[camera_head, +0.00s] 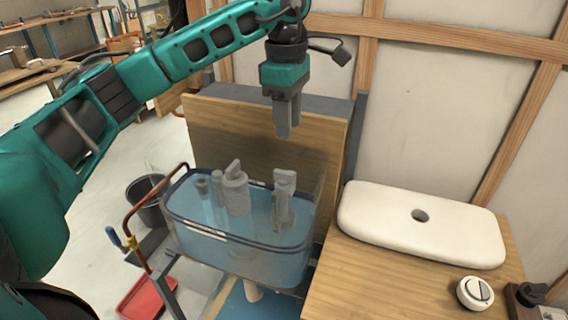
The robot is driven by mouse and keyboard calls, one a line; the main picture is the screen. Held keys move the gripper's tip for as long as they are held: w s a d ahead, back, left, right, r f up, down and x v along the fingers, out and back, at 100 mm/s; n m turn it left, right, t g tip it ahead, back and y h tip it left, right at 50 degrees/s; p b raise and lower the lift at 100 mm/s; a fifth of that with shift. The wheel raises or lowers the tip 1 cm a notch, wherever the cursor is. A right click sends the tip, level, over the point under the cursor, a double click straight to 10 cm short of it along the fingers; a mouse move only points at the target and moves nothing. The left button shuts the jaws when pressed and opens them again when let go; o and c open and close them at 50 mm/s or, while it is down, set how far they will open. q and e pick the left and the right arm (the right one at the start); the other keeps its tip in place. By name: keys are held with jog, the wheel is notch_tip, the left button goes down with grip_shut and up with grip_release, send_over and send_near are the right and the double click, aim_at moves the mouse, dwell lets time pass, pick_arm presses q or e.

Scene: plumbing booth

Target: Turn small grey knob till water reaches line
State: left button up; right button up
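A clear tank (235,258) holds bluish water and stands in front of a wooden board. Inside it are a grey upright fitting (236,190) in the middle, with a small grey part beside it, and another grey fitting (283,203) with a blocky top at the right. The small knob is too small to single out for sure on these fittings. The water line mark cannot be told clearly from the tank's edges and reflections. My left gripper (288,132) points down above and behind the right fitting, apart from it. Its fingers look together and empty. My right gripper is not in view.
A white tank lid (422,222) with a hole lies on the wooden bench (365,278) at the right. A round white button (474,292) sits near it. A copper pipe with a blue-handled valve (115,237), a black bucket (146,205) and a red tray (148,299) are left of the tank.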

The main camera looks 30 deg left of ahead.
aim_at(284, 172)
pick_arm(q)
jog(key=f, duration=0.8)
jog(key=a+f, duration=0.1)
jog(key=f, duration=0.3)
jog(key=shift+f, duration=0.1)
grip_shut()
